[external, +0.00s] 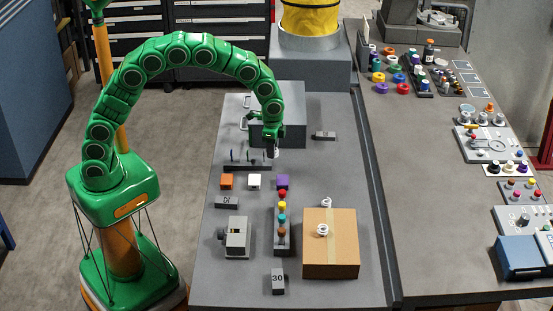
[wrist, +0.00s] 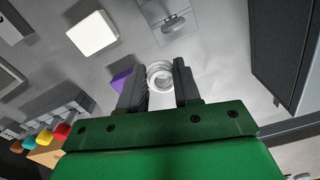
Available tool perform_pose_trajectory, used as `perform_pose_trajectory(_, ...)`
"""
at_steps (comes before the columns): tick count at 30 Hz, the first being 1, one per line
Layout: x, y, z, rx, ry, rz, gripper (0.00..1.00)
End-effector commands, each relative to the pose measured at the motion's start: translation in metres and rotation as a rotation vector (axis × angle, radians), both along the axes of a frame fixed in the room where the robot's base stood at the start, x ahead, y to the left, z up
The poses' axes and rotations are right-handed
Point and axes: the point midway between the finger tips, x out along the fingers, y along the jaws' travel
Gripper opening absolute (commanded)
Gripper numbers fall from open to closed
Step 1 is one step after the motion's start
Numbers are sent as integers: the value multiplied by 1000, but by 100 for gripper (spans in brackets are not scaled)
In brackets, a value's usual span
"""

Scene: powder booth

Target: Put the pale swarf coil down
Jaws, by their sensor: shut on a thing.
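My gripper (external: 272,146) is over the grey bench, in front of the grey block at the back. It is shut on the pale swarf coil (wrist: 160,75), a small whitish ring held between the two dark fingers (wrist: 158,86) in the wrist view. In the external view only a little of the pale coil (external: 276,153) shows below the fingers. I cannot tell whether it touches the bench.
Orange (external: 226,182), white (external: 254,181) and purple (external: 282,181) blocks stand in a row in front of the gripper. A dark rack (external: 247,168) is to its left. A rail of coloured knobs (external: 282,218) runs beside the box. The bench right of the gripper is mostly clear.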

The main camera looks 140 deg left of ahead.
Motion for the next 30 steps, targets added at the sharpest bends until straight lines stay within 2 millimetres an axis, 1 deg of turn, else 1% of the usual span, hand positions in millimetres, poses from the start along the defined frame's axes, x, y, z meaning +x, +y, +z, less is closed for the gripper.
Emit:
perform_pose_trajectory(1, 3, 4, -7, -1, 2, 0, 5)
perform_pose_trajectory(3, 7, 8, -14, -1, 1, 0, 5)
perform_pose_trajectory(10, 16, 19, -31, -1, 2, -1, 5)
perform_pose_trajectory(20, 22, 26, -42, -1, 0, 0, 5)
perform_pose_trajectory(25, 21, 25, -65, 0, 1, -1, 5)
perform_pose_trajectory(27, 22, 25, -69, 1, 1, 0, 5)
perform_pose_trajectory(30, 22, 25, -70, 1, 0, 0, 5)
